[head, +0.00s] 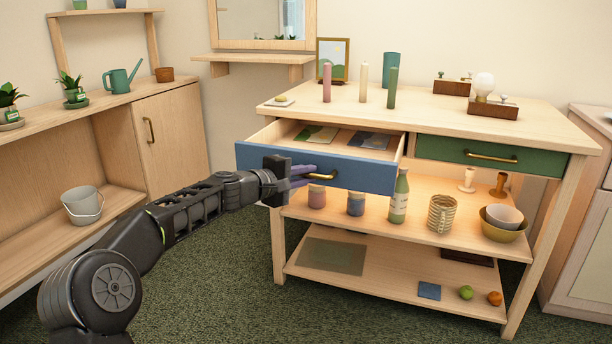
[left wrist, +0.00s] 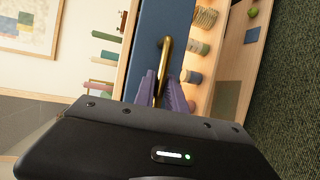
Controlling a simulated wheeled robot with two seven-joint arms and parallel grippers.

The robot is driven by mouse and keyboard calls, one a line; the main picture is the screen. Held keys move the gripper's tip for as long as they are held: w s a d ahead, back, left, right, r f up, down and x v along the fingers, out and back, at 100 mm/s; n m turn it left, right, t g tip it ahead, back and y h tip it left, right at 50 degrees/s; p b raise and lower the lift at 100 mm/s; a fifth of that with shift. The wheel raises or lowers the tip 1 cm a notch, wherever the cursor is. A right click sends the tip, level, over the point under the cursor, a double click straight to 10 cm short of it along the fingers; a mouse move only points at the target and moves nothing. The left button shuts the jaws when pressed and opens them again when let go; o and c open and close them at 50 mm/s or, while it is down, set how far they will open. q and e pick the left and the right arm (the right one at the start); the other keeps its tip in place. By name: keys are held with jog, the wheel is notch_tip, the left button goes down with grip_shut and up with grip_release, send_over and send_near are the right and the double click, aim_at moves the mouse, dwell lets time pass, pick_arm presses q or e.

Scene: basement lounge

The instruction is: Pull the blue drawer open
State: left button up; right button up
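The blue drawer (head: 340,172) stands pulled out from the front left of the wooden table (head: 420,109); its inside shows, with flat cards lying in it. Its brass handle (head: 324,176) is on the front face. My left gripper (head: 312,176) is at the handle, with its purple fingers above and below the bar. In the left wrist view the brass handle (left wrist: 166,50) runs between the fingertips (left wrist: 162,78), which close on it, against the blue drawer front (left wrist: 148,35). My right gripper is not in view.
A green drawer (head: 450,150) beside it is closed. Candles (head: 392,86), a picture frame and a bulb lamp stand on the tabletop. Jars, a bottle (head: 399,198), a mug and bowls stand on the shelf below. A low cabinet (head: 160,130) stands left; carpet is clear in front.

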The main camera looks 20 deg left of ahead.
pick_arm(q)
jog(key=shift+o, duration=0.4)
jog(key=v, duration=0.7)
jog(key=shift+s, duration=0.4)
jog(key=shift+a, duration=0.15)
